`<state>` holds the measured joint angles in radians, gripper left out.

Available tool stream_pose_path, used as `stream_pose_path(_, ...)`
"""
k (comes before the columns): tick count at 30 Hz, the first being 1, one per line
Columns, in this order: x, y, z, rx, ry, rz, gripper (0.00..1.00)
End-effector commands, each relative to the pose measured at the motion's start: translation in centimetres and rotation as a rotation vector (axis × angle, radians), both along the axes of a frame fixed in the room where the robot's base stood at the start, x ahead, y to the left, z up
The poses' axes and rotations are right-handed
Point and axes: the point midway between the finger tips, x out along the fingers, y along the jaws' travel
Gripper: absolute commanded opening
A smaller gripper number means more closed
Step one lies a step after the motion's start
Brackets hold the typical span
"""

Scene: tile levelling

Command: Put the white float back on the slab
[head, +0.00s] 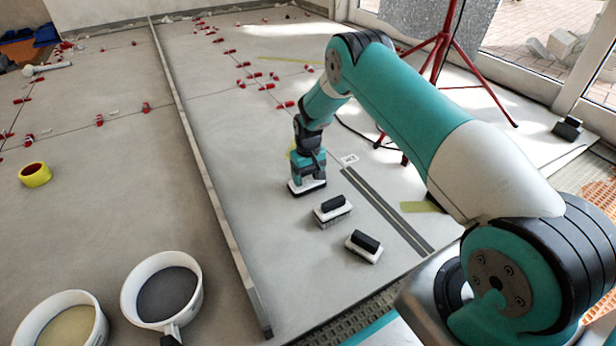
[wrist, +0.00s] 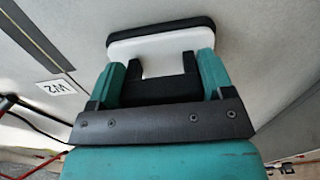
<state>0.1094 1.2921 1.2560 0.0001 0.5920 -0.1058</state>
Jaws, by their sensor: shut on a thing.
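The white float (head: 307,188) is a white plate with a dark underside, below my gripper (head: 309,170) in the head view. In the wrist view, the teal fingers of my gripper (wrist: 162,82) are shut on the black handle of the white float (wrist: 160,46). The float looks roughly level, at or just above the grey slab (head: 270,215). I cannot tell whether its underside touches the slab.
Two similar black-handled floats (head: 332,210) (head: 364,246) stand to the right and nearer. A W2 label (head: 349,160) and dark strips (head: 388,210) lie beside them. A long metal straightedge (head: 205,180) runs left. Two buckets (head: 165,290) (head: 65,322) stand front left. A red tripod (head: 440,50) is behind.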

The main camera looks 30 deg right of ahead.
Motion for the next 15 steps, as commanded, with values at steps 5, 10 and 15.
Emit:
stream_pose_path(5,-0.03,0.00,-0.36,0.000,0.001,0.000,0.77)
stream_pose_path(10,-0.03,0.00,-0.29,0.000,0.001,0.000,1.00)
stream_pose_path(15,-0.03,0.00,-0.17,0.000,0.001,0.000,1.00)
